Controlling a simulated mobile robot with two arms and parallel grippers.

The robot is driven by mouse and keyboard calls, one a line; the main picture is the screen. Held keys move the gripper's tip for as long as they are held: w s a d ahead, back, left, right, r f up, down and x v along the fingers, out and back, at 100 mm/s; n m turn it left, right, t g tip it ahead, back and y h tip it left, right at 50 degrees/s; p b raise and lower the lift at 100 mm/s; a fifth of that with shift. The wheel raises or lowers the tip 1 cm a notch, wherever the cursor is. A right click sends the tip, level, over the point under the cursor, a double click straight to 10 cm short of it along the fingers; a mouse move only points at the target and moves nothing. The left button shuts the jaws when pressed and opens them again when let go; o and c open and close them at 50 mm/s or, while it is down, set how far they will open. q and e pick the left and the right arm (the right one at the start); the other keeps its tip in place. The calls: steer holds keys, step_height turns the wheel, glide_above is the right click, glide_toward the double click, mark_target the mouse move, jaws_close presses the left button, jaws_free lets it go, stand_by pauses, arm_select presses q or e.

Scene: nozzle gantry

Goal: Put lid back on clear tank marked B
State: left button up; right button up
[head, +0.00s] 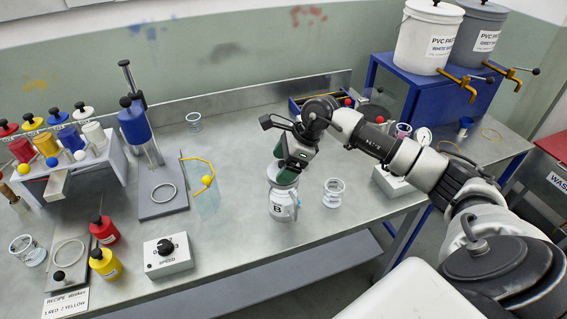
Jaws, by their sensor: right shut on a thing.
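The clear tank marked B (283,208) stands upright on the steel bench near the middle, with a black B on its pale label. My right gripper (287,174) points down right over the top of this tank. It is shut on what looks like the lid, which the fingers mostly hide. I cannot tell whether the lid touches the tank's rim. My left gripper is not in view.
A clear cup (333,193) stands close right of the tank. A yellow-handled clear shield (206,190) and a stand with a blue cylinder (134,125) are to the left. A speed control box (168,256) sits at the front. Bench between shield and tank is clear.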

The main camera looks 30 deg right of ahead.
steer(key=shift+f+b, duration=0.15)
steer(key=shift+b, duration=0.5)
stand_by(0.8)
stand_by(0.4)
steer(key=o, duration=0.7)
steer(key=shift+r+p, duration=1.8)
steer(key=shift+r, duration=1.7)
jaws_close()
